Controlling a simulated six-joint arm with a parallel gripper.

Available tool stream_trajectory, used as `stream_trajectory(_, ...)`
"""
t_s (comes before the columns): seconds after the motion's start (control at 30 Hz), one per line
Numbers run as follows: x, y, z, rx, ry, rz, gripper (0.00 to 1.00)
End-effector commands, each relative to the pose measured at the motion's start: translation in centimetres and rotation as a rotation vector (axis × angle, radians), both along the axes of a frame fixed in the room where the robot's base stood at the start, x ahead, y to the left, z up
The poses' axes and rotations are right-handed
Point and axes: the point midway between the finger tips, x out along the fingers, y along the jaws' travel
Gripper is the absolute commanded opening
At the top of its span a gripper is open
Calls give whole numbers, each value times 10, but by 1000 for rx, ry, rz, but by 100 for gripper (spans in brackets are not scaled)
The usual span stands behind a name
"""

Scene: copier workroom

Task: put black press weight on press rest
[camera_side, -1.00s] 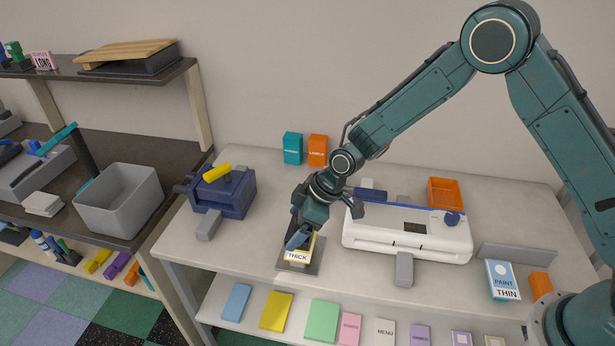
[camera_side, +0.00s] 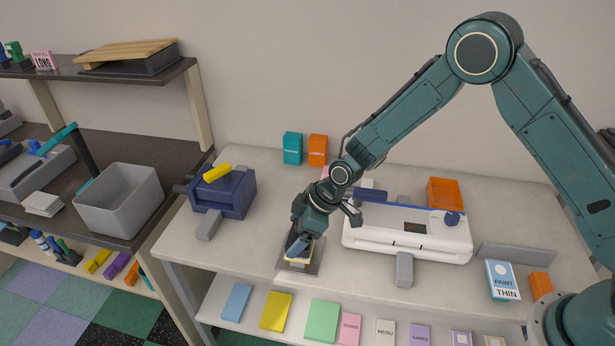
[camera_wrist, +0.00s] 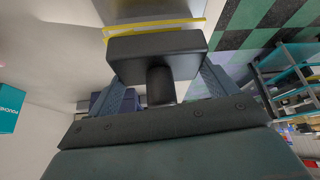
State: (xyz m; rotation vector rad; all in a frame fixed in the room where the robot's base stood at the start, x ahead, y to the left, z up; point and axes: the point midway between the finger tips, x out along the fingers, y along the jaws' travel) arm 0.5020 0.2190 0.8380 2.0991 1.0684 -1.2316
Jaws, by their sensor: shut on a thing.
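The black press weight (camera_wrist: 157,45) is a dark block with a round knob, seen close in the wrist view. My gripper (camera_wrist: 166,80) is shut on its knob, a finger on each side. My gripper mostly hides the weight in the side view. No label marks the press rest, so I cannot tell which thing it is.
A white laminator-like machine (camera_side: 430,240) stands close to the right of my gripper. A blue machine with a yellow handle (camera_side: 232,193) stands to the left. Teal (camera_side: 292,148) and orange (camera_side: 317,150) boxes stand behind. An orange tray (camera_side: 444,192) is at the back right.

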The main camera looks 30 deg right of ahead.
Motion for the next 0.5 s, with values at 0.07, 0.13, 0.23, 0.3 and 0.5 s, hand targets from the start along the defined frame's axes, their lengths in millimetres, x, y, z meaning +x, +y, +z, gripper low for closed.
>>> stream_trajectory(0.07, 1, 0, 1, 2, -3, 0, 36)
stream_trajectory(0.13, 1, 0, 1, 2, -3, 0, 36)
stream_trajectory(0.23, 1, 0, 1, 2, -3, 0, 36)
stream_trajectory(0.3, 1, 0, 0, 2, -3, 0, 36)
stream_trajectory(0.5, 1, 0, -3, 2, -3, 0, 36)
